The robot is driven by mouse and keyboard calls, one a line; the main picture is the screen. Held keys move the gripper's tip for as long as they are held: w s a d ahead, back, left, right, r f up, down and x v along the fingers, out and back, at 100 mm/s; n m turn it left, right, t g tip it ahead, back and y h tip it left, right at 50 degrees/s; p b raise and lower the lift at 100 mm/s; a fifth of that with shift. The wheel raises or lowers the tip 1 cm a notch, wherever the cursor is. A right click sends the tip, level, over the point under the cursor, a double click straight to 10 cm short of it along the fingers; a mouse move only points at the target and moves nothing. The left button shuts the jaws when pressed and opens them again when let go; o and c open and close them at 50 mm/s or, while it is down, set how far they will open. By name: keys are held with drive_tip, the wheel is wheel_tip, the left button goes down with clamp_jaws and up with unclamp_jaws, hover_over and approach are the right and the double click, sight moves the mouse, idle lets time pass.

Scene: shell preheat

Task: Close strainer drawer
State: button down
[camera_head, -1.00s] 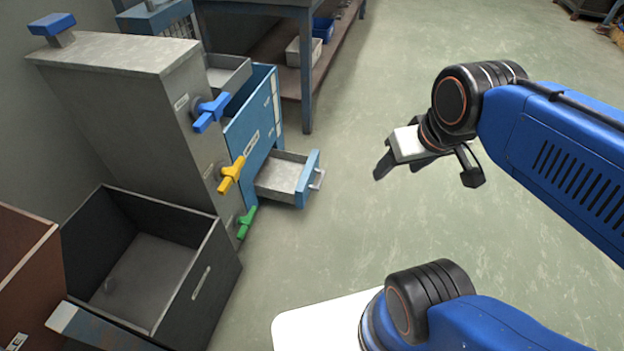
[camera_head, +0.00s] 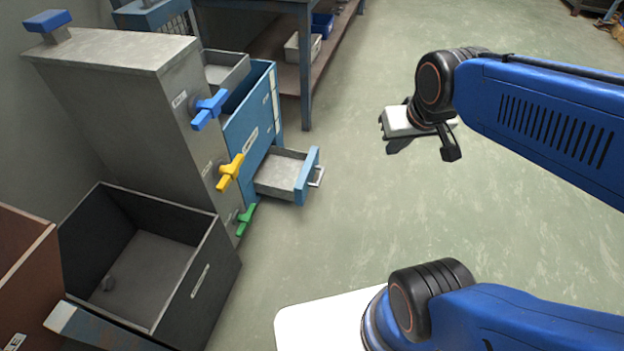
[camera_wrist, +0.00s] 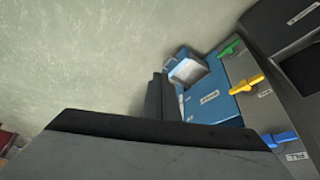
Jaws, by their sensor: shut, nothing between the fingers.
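The strainer drawer (camera_head: 283,175) is a shallow grey tray with a blue front (camera_head: 306,176) and a pale handle. It is pulled out of the low part of a blue cabinet (camera_head: 249,128). In the wrist view the open drawer (camera_wrist: 187,71) shows just past my finger, on the blue cabinet (camera_wrist: 211,92). My gripper (camera_head: 421,150) is shut and empty. It is in the air to the right of the drawer, well apart from the handle. In the wrist view a dark finger of mine hides part of the cabinet.
A grey cabinet with blue (camera_head: 209,109), yellow (camera_head: 231,172) and green (camera_head: 245,219) valve handles stands left of the drawer. A dark open bin (camera_head: 197,285) is in front of it. A workbench (camera_head: 303,80) with small bins is behind. The floor right of the drawer is clear.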

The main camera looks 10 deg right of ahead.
drive_tip(key=w+f+m+t, duration=0.1)
drive_tip(key=w+f, duration=0.8)
drive_tip(key=w, duration=0.3)
drive_tip(key=w+f+m, duration=0.1)
drive_tip(key=w+f, duration=0.8)
drive_tip(key=w, duration=0.4)
drive_tip(key=m+y, duration=0.2)
drive_tip(key=y, duration=0.1)
approach(307, 180)
drive_tip(key=s+d+r, duration=0.3)
drive_tip(key=s+d, duration=0.2)
drive_tip(key=shift+t, duration=0.4)
drive_tip(key=shift+w+a+f, duration=0.9)
drive_tip(key=shift+w+f, duration=0.3)
drive_tip(key=shift+f, duration=0.1)
drive_tip(key=shift+w+a+f, duration=0.9)
drive_tip(key=shift+w+f, duration=0.3)
drive_tip(key=shift+f, duration=0.1)
drive_tip(key=shift+w+a+f, duration=0.9)
drive_tip(key=shift+w+f, duration=0.35)
drive_tip(key=shift+f, duration=0.05)
